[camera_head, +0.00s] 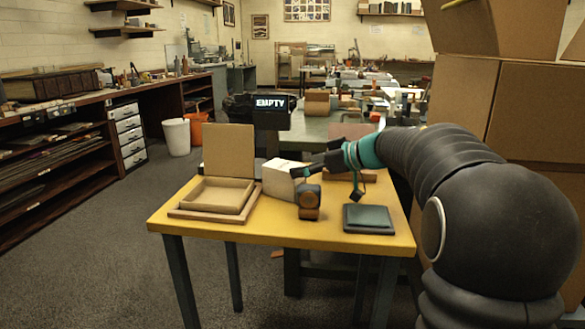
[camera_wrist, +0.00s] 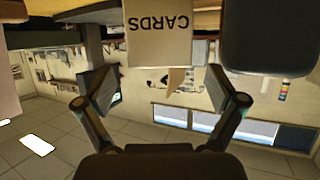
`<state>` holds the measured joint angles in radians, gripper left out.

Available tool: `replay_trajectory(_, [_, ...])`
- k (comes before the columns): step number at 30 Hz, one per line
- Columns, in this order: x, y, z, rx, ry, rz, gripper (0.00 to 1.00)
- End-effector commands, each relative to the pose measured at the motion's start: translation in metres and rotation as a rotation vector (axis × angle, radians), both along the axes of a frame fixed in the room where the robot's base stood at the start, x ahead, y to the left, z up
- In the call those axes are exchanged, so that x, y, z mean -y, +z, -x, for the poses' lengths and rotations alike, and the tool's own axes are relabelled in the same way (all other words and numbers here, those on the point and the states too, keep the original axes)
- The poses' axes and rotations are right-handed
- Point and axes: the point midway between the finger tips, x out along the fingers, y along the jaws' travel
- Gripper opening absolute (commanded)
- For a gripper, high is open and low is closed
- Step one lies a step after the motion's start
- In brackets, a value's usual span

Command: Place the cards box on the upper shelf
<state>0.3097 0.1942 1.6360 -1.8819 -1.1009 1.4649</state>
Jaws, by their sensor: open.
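A tan box marked CARDS (camera_wrist: 160,38) hangs at the top middle of the wrist view, its lettering upside down. It lies beyond my fingertips, centred between them, and I see no contact. My gripper (camera_wrist: 160,90) is open and empty, one finger on each side. In the head view, my gripper (camera_head: 327,178) is over the far part of the yellow table, beside a cream box (camera_head: 281,178). No lettering shows on that box there, so I cannot tell if it is the cards box. Wall shelves (camera_head: 122,31) are at the upper left; which is the upper shelf is unclear.
The yellow table (camera_head: 265,234) also holds an open tan tray (camera_head: 218,194), a dark and orange object (camera_head: 309,203) and a dark flat case (camera_head: 368,218). An EMPTY sign (camera_head: 272,103) stands behind. Large cardboard boxes (camera_head: 535,125) crowd the right. The front table edge is clear.

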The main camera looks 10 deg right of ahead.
Motion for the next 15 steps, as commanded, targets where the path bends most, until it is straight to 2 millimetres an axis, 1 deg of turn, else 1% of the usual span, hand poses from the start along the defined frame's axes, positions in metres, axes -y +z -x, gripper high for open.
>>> replay_trajectory(1, [0.009,0.006,0.007,0.000,-0.004,0.000,0.94])
replay_trajectory(7, [0.032,0.018,0.027,0.000,-0.003,-0.001,0.94])
replay_trajectory(12, [0.043,0.024,0.037,0.000,-0.001,-0.001,0.94])
replay_trajectory(15, [0.045,0.025,0.039,0.000,0.000,-0.001,0.94])
